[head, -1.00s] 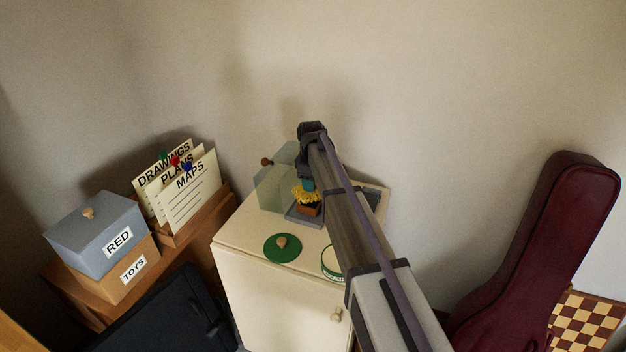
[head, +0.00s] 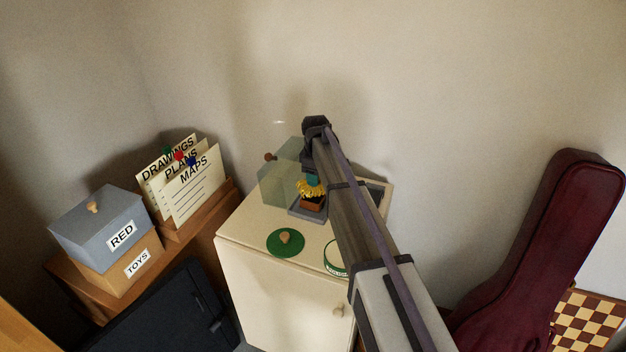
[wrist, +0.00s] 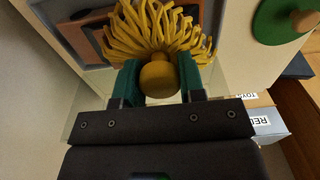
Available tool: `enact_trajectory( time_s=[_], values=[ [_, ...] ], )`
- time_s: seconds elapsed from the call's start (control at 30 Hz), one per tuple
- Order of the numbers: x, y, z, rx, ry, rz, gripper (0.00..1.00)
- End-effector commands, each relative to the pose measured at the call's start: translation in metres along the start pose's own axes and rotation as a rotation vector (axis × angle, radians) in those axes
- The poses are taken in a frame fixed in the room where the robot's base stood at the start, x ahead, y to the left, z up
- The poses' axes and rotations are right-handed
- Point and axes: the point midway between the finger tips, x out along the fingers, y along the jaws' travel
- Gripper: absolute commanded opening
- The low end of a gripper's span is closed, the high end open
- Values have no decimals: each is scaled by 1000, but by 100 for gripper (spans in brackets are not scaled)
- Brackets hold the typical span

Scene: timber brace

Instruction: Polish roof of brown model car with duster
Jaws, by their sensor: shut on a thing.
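The duster (wrist: 155,35) has yellow strands and a round yellow knob. In the wrist view my gripper (wrist: 158,80) is shut on the knob between its two green fingers, with the strands spread out beyond. In the head view the duster (head: 311,187) hangs under my gripper (head: 313,178), over the brown model car (head: 311,204). The car sits on a grey base on the cream cabinet. In the wrist view part of the car (wrist: 90,38) shows behind the strands. The strands cover its roof, and I cannot tell whether they press on it.
A clear cover (head: 278,183) with a brown knob stands left of the car on the cabinet (head: 245,228). A green lid (head: 286,242) and a round green-and-white tin (head: 335,258) are at the front. A dark framed item (head: 378,192) lies behind my arm.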

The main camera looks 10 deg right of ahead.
Motion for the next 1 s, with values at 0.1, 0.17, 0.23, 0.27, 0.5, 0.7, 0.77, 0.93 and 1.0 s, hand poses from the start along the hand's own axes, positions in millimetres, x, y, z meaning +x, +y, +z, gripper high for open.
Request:
enact_trajectory(
  time_s=[0.1,0.17,0.23,0.27,0.5,0.7,0.77,0.93,1.0],
  values=[
    [0,4,0,1,0,2,18],
    [0,8,0,2,0,2,18],
    [-1,16,0,3,0,2,18],
    [-1,20,0,3,0,2,18],
    [-2,35,1,0,0,1,18],
    [-1,44,1,1,0,1,18],
    [-1,50,1,2,0,1,18],
    [0,68,1,2,0,1,18],
    [0,70,1,1,0,1,18]
  ],
)
